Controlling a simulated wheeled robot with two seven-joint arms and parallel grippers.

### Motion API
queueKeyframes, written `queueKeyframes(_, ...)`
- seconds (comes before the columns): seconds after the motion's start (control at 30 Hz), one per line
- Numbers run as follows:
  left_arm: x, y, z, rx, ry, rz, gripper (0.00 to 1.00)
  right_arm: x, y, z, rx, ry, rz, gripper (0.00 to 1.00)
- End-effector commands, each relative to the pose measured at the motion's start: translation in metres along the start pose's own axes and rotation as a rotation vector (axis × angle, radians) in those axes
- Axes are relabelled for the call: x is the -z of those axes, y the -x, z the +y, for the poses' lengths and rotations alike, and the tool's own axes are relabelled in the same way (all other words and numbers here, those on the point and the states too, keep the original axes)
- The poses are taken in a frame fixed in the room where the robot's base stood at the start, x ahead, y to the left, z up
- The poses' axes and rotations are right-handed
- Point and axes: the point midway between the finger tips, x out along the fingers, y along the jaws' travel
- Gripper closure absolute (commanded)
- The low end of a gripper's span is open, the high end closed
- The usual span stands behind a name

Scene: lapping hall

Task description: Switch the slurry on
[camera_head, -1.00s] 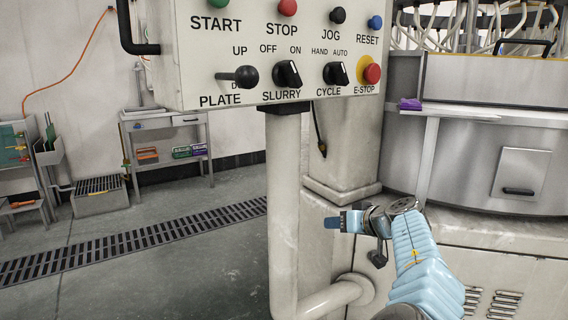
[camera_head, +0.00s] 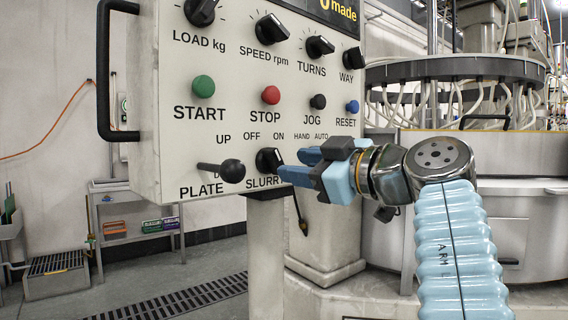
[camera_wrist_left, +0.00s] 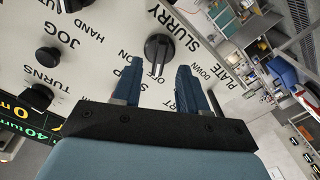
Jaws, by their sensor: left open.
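The SLURRY knob (camera_head: 268,160) is a black rotary switch on the white control panel (camera_head: 228,122), with OFF and ON printed above it. In the left wrist view the SLURRY knob (camera_wrist_left: 158,46) lies just ahead, between the lines of my fingers, and its pointer is toward the OFF label. My left gripper (camera_head: 300,166) is open with blue fingers, right of the knob in the head view; its fingertips also show in the wrist view (camera_wrist_left: 160,68). I see no grip on the knob. The CYCLE knob is hidden behind my gripper. My right gripper is out of view.
The PLATE lever (camera_head: 228,171) sticks out left of the knob. Green START (camera_head: 203,86), red STOP (camera_head: 270,95), JOG (camera_head: 318,101) and RESET (camera_head: 352,106) buttons sit above. A black handle (camera_head: 103,75) edges the panel. Machine and hoses stand right.

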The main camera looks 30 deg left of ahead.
Motion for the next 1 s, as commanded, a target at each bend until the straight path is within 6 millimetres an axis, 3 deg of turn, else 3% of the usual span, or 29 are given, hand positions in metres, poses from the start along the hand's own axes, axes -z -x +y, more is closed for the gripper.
queueKeyframes(0.1,0.000,-0.022,0.000,0.003,-0.001,-0.001,0.57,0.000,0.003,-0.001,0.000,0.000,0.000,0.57)
queueKeyframes(0.23,0.000,-0.037,0.000,0.002,-0.001,-0.001,0.57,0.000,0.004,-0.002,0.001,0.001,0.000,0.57)
queueKeyframes(0.6,-0.001,-0.044,0.000,0.000,-0.001,-0.001,0.57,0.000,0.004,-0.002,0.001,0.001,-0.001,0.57)
queueKeyframes(0.9,-0.001,-0.044,0.000,0.000,-0.001,-0.001,1.00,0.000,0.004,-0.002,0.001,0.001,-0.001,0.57)
queueKeyframes(1.0,-0.001,-0.044,0.000,0.000,-0.001,-0.001,1.00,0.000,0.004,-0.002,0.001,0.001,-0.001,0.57)
